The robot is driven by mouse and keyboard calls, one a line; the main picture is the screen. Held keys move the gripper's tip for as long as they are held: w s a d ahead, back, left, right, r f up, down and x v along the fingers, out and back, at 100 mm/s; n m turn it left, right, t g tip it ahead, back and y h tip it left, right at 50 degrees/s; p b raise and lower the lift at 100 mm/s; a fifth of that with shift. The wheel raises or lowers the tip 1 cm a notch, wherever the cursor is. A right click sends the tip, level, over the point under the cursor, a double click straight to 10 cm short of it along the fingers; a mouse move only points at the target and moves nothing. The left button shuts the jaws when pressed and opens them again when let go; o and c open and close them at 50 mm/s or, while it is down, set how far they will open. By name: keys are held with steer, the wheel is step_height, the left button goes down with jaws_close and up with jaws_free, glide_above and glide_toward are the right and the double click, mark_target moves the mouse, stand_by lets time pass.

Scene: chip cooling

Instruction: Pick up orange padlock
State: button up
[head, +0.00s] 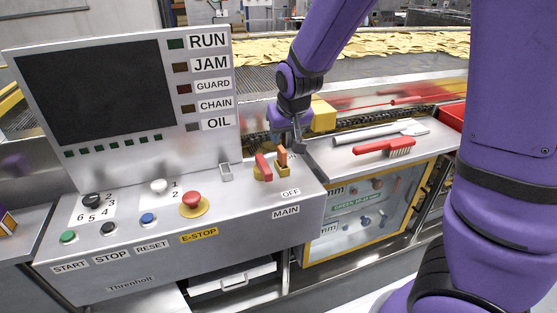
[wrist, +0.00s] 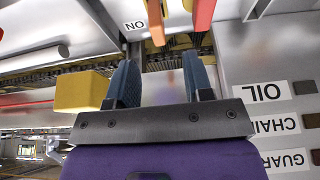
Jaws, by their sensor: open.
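The orange padlock (head: 283,155) shows as a small upright orange piece at the main switch on the console's right end. In the wrist view the orange padlock (wrist: 155,22) is at the top, beyond my fingertips and roughly between their lines. The red switch handle (head: 264,167) stands just left of it in the head view and to its right in the wrist view (wrist: 204,14). My gripper (head: 298,143) is above and behind the padlock. In the wrist view my gripper (wrist: 162,60) has its fingers spread with nothing between them. The padlock's lower part is hard to make out.
A yellow block (head: 322,115) is close beside my gripper. The console's screen panel (head: 100,95) rises to the left. A red brush (head: 384,147) and a scraper (head: 380,131) lie on the right-hand shelf. A red E-stop button (head: 192,200) protrudes from the console.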

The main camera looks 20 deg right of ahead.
mark_target(282, 149)
steer(key=shift+x, duration=4.75)
steer(key=shift+d, duration=0.15)
jaws_close()
